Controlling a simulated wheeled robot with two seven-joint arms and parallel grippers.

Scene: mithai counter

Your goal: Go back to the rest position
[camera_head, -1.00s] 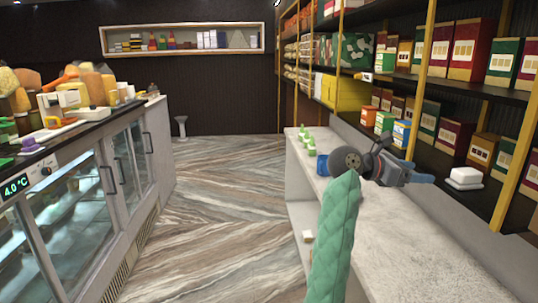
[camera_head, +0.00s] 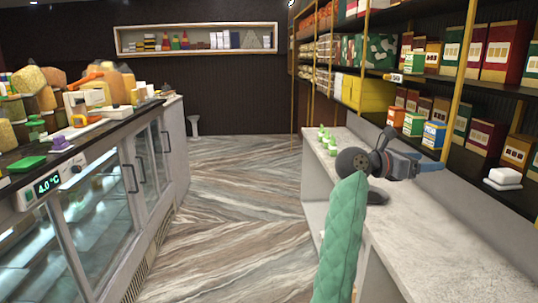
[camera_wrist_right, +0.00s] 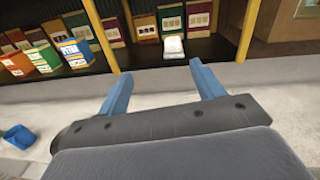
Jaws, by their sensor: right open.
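My right gripper (camera_head: 432,165) reaches over the counter on the right in the head view, at the end of a green padded arm. Its two blue fingers also show in the right wrist view (camera_wrist_right: 160,88), spread apart with nothing between them. Beyond the fingers there is the counter edge and the shelf. My left gripper does not show in either view.
The pale counter (camera_head: 425,250) lies under my right arm, with small green-and-white items (camera_head: 329,140) at its far end. Stacked white boxes (camera_head: 503,178) sit by the shelves of boxes. A glass display case (camera_head: 100,205) stands left. The floor (camera_head: 225,220) between is clear.

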